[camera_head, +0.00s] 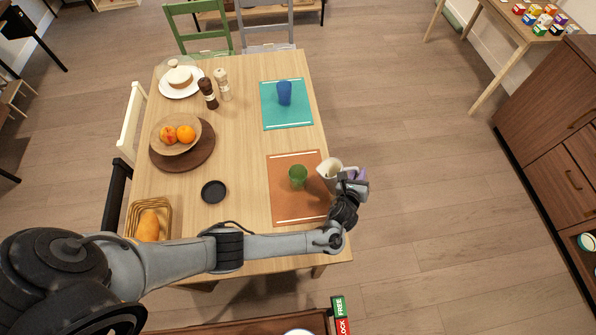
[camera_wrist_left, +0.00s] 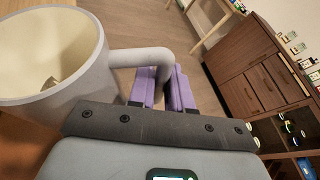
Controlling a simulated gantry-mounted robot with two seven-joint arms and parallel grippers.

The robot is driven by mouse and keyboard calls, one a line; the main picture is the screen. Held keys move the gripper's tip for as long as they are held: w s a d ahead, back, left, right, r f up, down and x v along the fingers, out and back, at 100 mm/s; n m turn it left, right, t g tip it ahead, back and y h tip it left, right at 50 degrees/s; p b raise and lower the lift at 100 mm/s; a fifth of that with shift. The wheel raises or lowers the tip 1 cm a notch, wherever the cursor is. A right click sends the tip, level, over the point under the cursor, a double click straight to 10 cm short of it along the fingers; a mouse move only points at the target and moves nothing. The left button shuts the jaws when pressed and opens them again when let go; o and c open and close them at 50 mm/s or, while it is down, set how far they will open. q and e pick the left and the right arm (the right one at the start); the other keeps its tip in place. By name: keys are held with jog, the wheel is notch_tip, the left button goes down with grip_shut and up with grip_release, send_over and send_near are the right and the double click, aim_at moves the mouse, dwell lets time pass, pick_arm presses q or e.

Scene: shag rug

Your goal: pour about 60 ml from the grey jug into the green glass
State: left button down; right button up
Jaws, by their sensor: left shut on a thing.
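The pale grey jug (camera_head: 328,174) is at the right edge of the orange mat in the head view, just right of the green glass. The green glass (camera_head: 298,176) stands upright on the orange mat (camera_head: 285,207); I cannot tell whether it holds liquid. My left gripper (camera_head: 353,180), with purple fingers, is shut on the jug's handle, to the right of the jug. In the left wrist view the jug (camera_wrist_left: 95,75) fills the left side, and its handle runs between the fingers (camera_wrist_left: 165,88). How much liquid the jug holds is unclear.
A blue glass (camera_head: 285,93) stands on a teal mat (camera_head: 288,121) farther back. A small black dish (camera_head: 214,191), a fruit bowl (camera_head: 163,148), a bread basket (camera_head: 134,211) and two grinders stand on the left half. The table's middle is clear.

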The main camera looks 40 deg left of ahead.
aim_at(347, 170)
pick_arm(q)
jog(key=shift+s+a+r+n+t+h+b, duration=0.15)
jog(key=shift+s+a+r+n+t+b, duration=0.15)
jog(key=shift+a+r+n, duration=0.2)
jog(key=shift+s+a+r+n+t+h+b, duration=0.15)
jog(key=shift+s+a+r+n+t+b, duration=0.1)
jog(key=shift+s+a+n, duration=0.25)
jog(key=shift+s+a+r+b, duration=0.1)
jog(key=shift+a+r+b, duration=0.05)
jog(key=shift+a+b, duration=0.2)
jog(key=shift+s+a+r+n+t, duration=0.2)
jog(key=shift+a+r+n+t, duration=0.1)
jog(key=shift+r+n, duration=0.15)
jog(key=shift+s+a+r+n+t+h+b, duration=0.15)
jog(key=shift+a+r+n+t+h+b, duration=0.15)
jog(key=shift+r+n+b, duration=0.35)
jog(key=shift+s+a+r+n+t+b, duration=0.35)
jog(key=shift+r+b, duration=0.25)
jog(key=shift+b, duration=0.2)
jog(key=shift+s+a+r+n+t+b, duration=0.1)
jog(key=shift+a+r+n+b, duration=0.15)
jog(key=shift+r+n+b, duration=0.35)
jog(key=shift+s+a+r+b, duration=0.1)
jog(key=shift+r+b, duration=0.05)
jog(key=shift+b, duration=0.3)
jog(key=shift+s+a+r+n+t+b, duration=0.3)
jog(key=shift+a+r+n+b, duration=0.2)
jog(key=shift+b, duration=0.3)
jog(key=shift+s+a, duration=0.1)
jog(key=shift+a, duration=0.05)
